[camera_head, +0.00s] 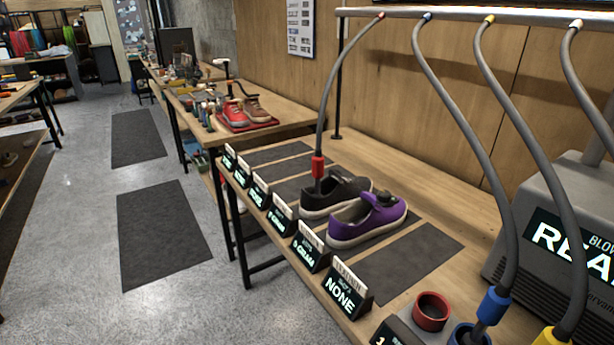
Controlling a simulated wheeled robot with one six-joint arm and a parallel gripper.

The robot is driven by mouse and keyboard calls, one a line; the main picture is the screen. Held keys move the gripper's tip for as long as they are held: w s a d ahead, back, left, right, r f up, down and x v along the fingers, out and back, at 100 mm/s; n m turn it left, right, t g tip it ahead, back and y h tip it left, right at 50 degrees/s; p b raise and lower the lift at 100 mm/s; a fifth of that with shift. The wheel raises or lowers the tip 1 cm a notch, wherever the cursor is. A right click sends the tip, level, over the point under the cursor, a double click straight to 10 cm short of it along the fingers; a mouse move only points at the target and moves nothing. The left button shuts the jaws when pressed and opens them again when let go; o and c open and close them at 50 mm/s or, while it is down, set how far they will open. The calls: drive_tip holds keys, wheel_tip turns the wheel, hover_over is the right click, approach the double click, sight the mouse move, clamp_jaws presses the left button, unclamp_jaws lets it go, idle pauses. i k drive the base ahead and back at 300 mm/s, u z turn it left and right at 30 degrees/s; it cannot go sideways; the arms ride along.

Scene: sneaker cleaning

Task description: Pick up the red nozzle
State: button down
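The red nozzle (318,167) is on the end of a grey hose (330,95) that comes down from the overhead rail. It hangs upright, with its lower tip at the heel opening of a black shoe (335,194). I cannot tell whether the tip is inside the shoe or in front of it. The red ring holder (432,311) near the front of the bench is empty. My gripper is not in view.
A purple shoe (367,220) stands beside the black one. Display signs (346,290) line the bench's left edge. Blue (493,306) and yellow hoses and a grey blower (563,222) are at right. A bare dark mat (405,262) lies nearer. Floor at left is open.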

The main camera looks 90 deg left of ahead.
sight(317, 160)
drive_tip(key=u, duration=2.25)
drive_tip(key=k, duration=0.35)
drive_tip(key=u, duration=1.65)
drive_tip(key=i, duration=1.55)
drive_tip(key=z, duration=0.65)
drive_tip(key=i, duration=0.7)
drive_tip(key=z, duration=0.65)
